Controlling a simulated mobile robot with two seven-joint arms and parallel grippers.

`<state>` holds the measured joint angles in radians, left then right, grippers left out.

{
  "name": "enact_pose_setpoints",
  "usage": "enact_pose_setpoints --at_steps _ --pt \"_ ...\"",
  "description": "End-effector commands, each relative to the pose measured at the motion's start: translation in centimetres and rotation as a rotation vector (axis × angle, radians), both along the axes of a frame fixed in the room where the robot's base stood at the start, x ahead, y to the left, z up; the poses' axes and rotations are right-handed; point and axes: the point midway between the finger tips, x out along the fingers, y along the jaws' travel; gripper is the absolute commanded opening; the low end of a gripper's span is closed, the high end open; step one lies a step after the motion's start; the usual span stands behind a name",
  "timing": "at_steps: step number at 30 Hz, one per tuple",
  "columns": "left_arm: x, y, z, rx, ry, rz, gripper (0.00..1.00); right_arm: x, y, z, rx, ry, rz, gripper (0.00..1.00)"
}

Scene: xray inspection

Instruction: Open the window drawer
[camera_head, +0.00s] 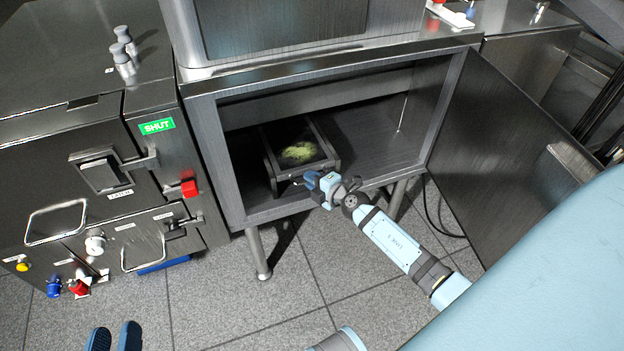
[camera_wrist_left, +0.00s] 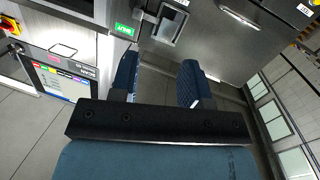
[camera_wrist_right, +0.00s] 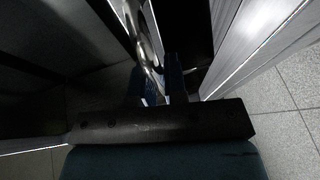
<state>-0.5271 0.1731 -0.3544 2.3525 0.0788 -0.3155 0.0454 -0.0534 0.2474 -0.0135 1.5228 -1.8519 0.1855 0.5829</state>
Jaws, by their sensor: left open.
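A dark box-like drawer (camera_head: 270,163) with a framed top sits inside the open cabinet; a yellow-green patch shows through its top. I take it for the window drawer. My right gripper (camera_head: 322,184) is at its front edge. In the right wrist view the fingers of my right gripper (camera_wrist_right: 160,85) are close around a curved metal bar (camera_wrist_right: 150,40), likely a handle; the view is dark, and I cannot tell whether they grip it. My left gripper (camera_head: 115,338) is open and empty above the floor, well left of the drawer; its parted fingers also show in the left wrist view (camera_wrist_left: 158,80).
The cabinet door (camera_head: 510,150) stands swung open on the right of my right arm. The cabinet's side wall (camera_head: 213,150) borders the opening on the left. A steel machine with a green SHUT label (camera_head: 157,126) stands on the left. The tiled floor (camera_head: 290,300) in front is clear.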

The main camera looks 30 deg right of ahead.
Motion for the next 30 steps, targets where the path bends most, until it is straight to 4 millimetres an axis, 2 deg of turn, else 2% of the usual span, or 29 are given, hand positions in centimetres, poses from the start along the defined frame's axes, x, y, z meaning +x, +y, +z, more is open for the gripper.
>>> enact_pose_setpoints --at_steps 6,11,18,22,26,30 --pt "-0.1 0.0 0.0 0.003 0.003 0.000 0.43 -0.3 0.1 0.0 0.001 0.000 0.000 0.00" --pt "-0.2 0.4 -0.3 0.023 0.029 0.006 0.43 -2.2 0.5 0.1 0.002 0.003 0.000 0.00" --pt "-0.8 1.2 -3.1 0.080 0.130 0.019 0.43 -8.0 1.9 -0.1 0.002 0.005 0.001 0.00" --pt "-1.0 1.5 -3.7 0.080 0.138 0.026 0.43 -11.2 2.6 -0.2 0.001 0.004 0.001 0.00" --pt "-0.9 1.2 -3.3 0.060 0.116 0.023 0.43 -13.9 3.3 -0.3 0.004 0.004 0.000 0.00" --pt "-0.4 0.4 -1.7 0.026 0.059 0.010 0.43 -15.9 3.8 -0.2 0.003 0.002 0.000 0.00"
